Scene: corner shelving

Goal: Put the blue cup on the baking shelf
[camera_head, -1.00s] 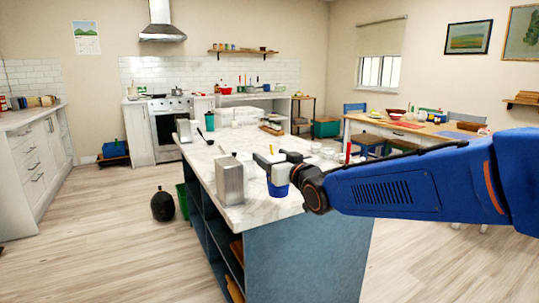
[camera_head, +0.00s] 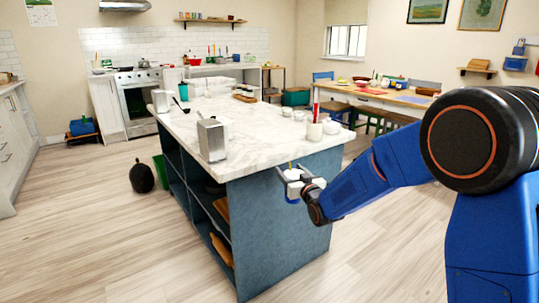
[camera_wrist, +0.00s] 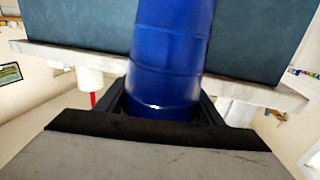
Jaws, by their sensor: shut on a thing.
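My gripper (camera_head: 292,183) is in front of the near end of the kitchen island, at about the height of the countertop edge or just below it. It is shut on the blue cup (camera_wrist: 172,45), which fills the upper middle of the wrist view between the dark fingers. In the head view only a small blue part of the cup (camera_head: 292,201) shows below the gripper. The island (camera_head: 272,225) has open shelves (camera_head: 204,205) on its left side with a dark bowl and wooden boards. No label shows which shelf is the baking shelf.
The marble countertop (camera_head: 255,140) holds a metal box (camera_head: 211,140), white cups (camera_head: 314,131) and a red item near its right edge. A green bin (camera_head: 160,170) and a dark round object (camera_head: 142,176) stand on the floor at left.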

